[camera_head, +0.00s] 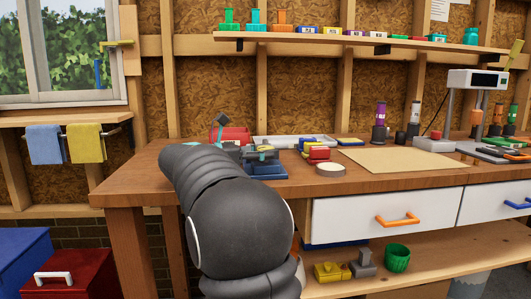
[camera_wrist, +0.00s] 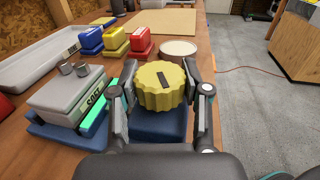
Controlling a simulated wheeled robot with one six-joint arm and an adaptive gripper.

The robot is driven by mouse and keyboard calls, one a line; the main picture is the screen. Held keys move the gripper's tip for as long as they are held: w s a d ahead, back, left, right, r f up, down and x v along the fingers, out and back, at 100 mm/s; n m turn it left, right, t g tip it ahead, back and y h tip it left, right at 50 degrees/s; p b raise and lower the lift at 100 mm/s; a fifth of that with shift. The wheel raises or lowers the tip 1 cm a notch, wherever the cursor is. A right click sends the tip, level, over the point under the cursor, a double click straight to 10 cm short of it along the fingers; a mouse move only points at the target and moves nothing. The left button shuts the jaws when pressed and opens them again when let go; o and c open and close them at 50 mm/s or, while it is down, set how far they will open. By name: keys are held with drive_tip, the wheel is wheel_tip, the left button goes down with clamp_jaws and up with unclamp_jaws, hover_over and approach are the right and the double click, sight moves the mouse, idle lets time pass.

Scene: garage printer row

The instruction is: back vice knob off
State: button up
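The yellow ribbed knob (camera_wrist: 160,86) with a dark bar mark on its face is in the middle of the wrist view. My gripper (camera_wrist: 160,68) has one finger on each side of it, close against its edges, with no clear gap. A blue block (camera_wrist: 158,124) lies below the knob. To the left is a grey vice part (camera_wrist: 68,97) with a "SOFT" label, a green strip and a blue base.
Blue (camera_wrist: 90,40), yellow (camera_wrist: 115,42) and red (camera_wrist: 140,42) bins and a round pale-topped tin (camera_wrist: 179,50) stand beyond the vice. A long grey tray (camera_wrist: 45,60) lies to the left. A tan mat (camera_head: 415,158) covers clear bench; a printer (camera_head: 478,80) stands at right.

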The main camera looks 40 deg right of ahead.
drive_tip(key=c, duration=0.3)
